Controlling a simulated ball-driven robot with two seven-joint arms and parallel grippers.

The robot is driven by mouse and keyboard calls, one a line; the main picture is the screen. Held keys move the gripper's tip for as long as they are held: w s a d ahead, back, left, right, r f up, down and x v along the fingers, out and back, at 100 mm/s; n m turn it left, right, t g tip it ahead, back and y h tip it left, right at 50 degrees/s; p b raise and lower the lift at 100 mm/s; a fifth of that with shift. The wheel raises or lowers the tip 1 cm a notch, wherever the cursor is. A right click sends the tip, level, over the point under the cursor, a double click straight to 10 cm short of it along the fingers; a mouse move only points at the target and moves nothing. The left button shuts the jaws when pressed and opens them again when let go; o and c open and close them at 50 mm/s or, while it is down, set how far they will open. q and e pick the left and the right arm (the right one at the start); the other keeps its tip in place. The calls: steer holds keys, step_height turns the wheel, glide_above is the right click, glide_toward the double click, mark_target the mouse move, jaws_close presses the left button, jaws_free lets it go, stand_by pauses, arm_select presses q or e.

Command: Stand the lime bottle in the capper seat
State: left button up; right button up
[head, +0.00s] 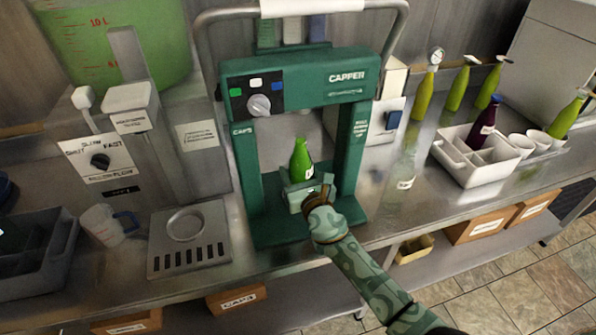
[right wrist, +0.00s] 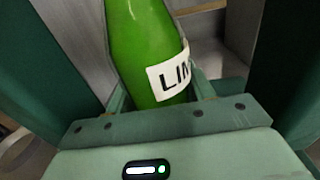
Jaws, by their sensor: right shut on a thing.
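The green lime bottle (head: 301,160) stands upright between the posts of the green capper (head: 294,76), in the head view. Its white label reads "LIM" on the bottle in the right wrist view (right wrist: 146,50). My right gripper (head: 305,190) reaches into the capper from the front and is shut on the bottle's lower part. In the right wrist view the fingers (right wrist: 158,104) flank the bottle. The capper seat under the bottle is hidden by my gripper, so I cannot tell whether the base touches it. My left gripper is not in view.
A clear bottle (head: 405,168) stands on the counter right of the capper. A white crate (head: 456,152) farther right holds a dark bottle (head: 483,122). Several green-yellow bottles stand behind. A filler with a drip tray (head: 188,262) and a measuring jug (head: 102,225) are at left.

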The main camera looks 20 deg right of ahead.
steer(key=shift+r, duration=0.1)
steer(key=o, duration=1.6)
steer(key=shift+s, duration=0.35)
steer(key=s, duration=0.5)
steer(key=s+d, duration=0.1)
steer(key=s, duration=0.3)
steer(key=s+p, duration=0.1)
steer(key=s, duration=0.4)
steer(key=shift+s+d, duration=0.2)
steer(key=shift+s, duration=0.6)
steer(key=shift+s, duration=0.1)
